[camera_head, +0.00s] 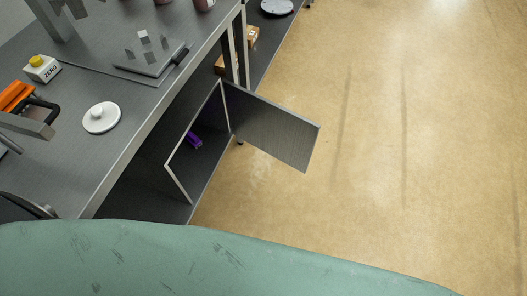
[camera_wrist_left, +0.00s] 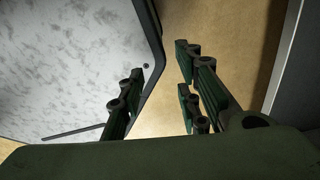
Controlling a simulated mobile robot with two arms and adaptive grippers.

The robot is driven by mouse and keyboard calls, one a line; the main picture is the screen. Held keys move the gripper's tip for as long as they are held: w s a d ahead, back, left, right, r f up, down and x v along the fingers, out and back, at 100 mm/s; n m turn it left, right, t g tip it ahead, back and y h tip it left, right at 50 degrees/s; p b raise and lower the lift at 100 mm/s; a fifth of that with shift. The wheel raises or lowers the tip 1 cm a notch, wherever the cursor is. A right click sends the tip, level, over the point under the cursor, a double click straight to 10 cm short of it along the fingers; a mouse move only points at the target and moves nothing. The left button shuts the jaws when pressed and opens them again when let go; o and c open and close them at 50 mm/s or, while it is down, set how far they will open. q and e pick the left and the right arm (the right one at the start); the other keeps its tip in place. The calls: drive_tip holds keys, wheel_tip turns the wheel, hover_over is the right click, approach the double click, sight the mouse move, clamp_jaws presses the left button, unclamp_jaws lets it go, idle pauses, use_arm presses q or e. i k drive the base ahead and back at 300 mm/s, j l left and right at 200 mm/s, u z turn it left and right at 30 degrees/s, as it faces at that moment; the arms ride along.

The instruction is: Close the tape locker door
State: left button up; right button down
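The tape locker is built in under the workbench, and its dark grey door (camera_head: 272,124) stands wide open in the head view, swung out over the floor. The locker opening (camera_head: 181,177) has a light frame, and a small purple item (camera_head: 194,140) lies inside. My left gripper (camera_wrist_left: 158,75) shows in the left wrist view with its fingers spread apart and nothing between them. A pale speckled panel lies to its left and tan floor beyond it. Neither gripper shows in the head view. My right gripper is in no view.
The workbench top (camera_head: 75,151) carries a white round lidded piece (camera_head: 101,117), a yellow-button box marked ZERO (camera_head: 42,68), an orange tool (camera_head: 16,96) and a grey plate device (camera_head: 150,56). Cardboard boxes (camera_head: 251,35) sit on a lower shelf. The floor (camera_head: 400,130) to the right is clear.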

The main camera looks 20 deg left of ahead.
sight(287, 136)
drive_tip(key=k+u, duration=0.15)
drive_tip(key=u, duration=0.3)
drive_tip(key=k+u, duration=0.15)
drive_tip(key=u, duration=0.35)
drive_tip(key=k+j+u, duration=0.1)
drive_tip(key=u, duration=0.35)
drive_tip(key=l+u, duration=0.15)
drive_tip(key=u, duration=0.35)
drive_tip(key=l+u, duration=0.25)
drive_tip(key=u, duration=0.2)
drive_tip(key=l+u, duration=0.2)
drive_tip(key=u, duration=0.3)
drive_tip(key=l+u, duration=0.2)
drive_tip(key=u, duration=0.25)
drive_tip(key=k+l, duration=0.2)
drive_tip(key=l, duration=0.3)
drive_tip(key=k+l, duration=0.25)
drive_tip(key=l, duration=0.2)
drive_tip(key=k+l, duration=0.2)
drive_tip(key=l, duration=0.3)
drive_tip(key=k+l, duration=0.2)
drive_tip(key=l, duration=0.3)
drive_tip(key=k+l, duration=0.2)
drive_tip(key=l, duration=0.25)
drive_tip(key=k+l, duration=0.25)
drive_tip(key=l, duration=0.25)
drive_tip(key=k+l, duration=0.2)
drive_tip(key=l, duration=0.3)
drive_tip(key=k+l, duration=0.2)
drive_tip(key=l, duration=0.3)
